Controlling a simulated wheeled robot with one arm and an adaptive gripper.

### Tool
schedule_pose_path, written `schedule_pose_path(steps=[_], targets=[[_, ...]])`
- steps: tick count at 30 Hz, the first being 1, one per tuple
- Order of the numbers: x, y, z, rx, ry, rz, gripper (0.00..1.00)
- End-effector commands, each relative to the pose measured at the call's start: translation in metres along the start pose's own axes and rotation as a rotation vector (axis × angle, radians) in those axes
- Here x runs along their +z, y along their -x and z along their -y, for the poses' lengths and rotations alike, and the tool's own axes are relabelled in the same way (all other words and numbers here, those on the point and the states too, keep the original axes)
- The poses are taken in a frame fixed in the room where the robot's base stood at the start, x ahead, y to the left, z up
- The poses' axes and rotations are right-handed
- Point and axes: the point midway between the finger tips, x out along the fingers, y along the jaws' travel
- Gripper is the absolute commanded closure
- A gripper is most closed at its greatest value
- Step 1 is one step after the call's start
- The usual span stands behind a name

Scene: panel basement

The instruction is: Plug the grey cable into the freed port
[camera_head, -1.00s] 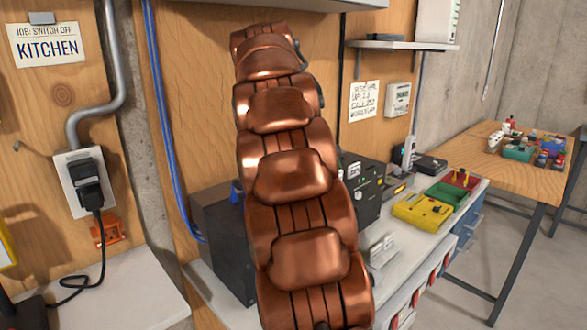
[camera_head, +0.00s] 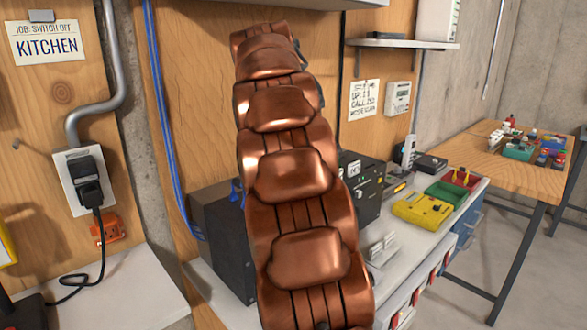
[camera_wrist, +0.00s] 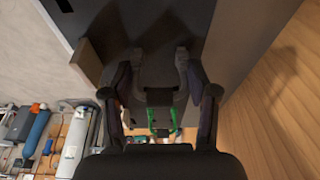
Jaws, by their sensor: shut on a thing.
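My gripper (camera_wrist: 160,62) shows in the wrist view, with a dark finger on each side. It is shut on a dark grey thing (camera_wrist: 160,95) between the fingers, with green strips at its lower edge. I cannot tell whether this is the grey cable's plug. In the head view my copper arm hides the gripper and part of the dark box (camera_head: 222,245) on the bench. I cannot make out the grey cable or a free port for certain. A black plug (camera_head: 88,182) sits in the wall socket (camera_head: 70,178) at the left, with a black cable hanging from it.
Blue cables (camera_head: 160,110) run down the wooden wall. A yellow box (camera_head: 422,210) and green and red trays (camera_head: 447,194) stand on the bench (camera_head: 385,285) at the right. A wooden table (camera_head: 510,150) with small items stands further back. A grey shelf (camera_head: 400,44) hangs above.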

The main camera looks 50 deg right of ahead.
Motion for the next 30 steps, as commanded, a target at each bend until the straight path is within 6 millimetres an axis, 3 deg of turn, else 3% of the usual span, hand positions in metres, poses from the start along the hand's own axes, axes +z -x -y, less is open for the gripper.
schedule_pose_path(steps=[24,25,30], targets=[[0.0010,-0.0037,0.0000,0.000,0.000,0.000,0.68],[0.0010,-0.0037,0.0000,0.000,0.000,0.000,0.40],[0.0010,-0.0037,0.0000,0.000,0.000,0.000,0.23]])
